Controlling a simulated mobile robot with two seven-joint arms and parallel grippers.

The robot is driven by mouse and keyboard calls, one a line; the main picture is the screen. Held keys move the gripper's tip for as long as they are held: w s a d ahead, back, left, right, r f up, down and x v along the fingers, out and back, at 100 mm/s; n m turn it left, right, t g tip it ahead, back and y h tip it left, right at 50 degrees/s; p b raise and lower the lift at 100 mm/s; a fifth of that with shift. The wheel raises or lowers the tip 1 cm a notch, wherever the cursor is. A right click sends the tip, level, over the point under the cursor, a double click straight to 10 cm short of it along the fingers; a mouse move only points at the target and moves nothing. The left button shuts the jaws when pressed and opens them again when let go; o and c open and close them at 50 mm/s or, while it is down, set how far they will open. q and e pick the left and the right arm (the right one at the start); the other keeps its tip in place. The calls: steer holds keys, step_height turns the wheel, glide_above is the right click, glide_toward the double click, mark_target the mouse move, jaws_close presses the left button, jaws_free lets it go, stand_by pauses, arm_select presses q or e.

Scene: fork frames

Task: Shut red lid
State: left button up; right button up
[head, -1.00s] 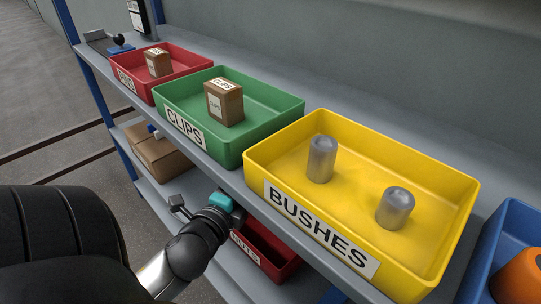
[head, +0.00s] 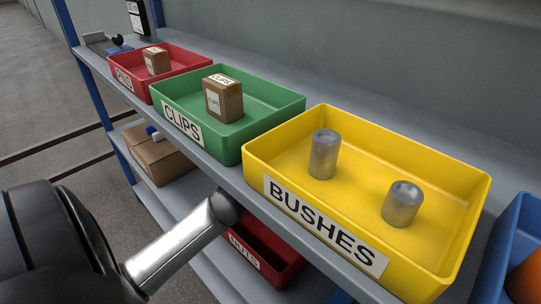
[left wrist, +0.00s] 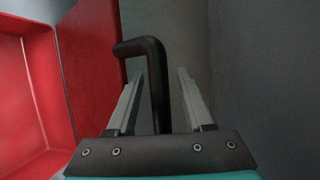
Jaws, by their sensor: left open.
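In the left wrist view a red panel, which looks like the red lid (left wrist: 92,70), stands beside an open red box (left wrist: 25,95) at the left. A black bent handle (left wrist: 155,85) comes off the panel. My left gripper (left wrist: 161,73) is open. Its two fingers lie either side of the handle in the picture; I cannot tell whether either touches it. In the head view my left arm reaches in toward the lower shelf, and the gripper is hidden there. A red NUTS bin (head: 244,254) sits on that shelf. My right gripper is not in view.
On the upper shelf stand a red PINS bin (head: 190,62), a green CLIPS bin (head: 265,115), a yellow BUSHES bin (head: 400,155) and part of a blue bin (head: 497,255). A cardboard box (head: 160,158) sits on the lower shelf. The upper shelf's front edge overhangs my arm.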

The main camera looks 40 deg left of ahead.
arm_select(q)
jaws_close()
stand_by(0.5)
stand_by(1.0)
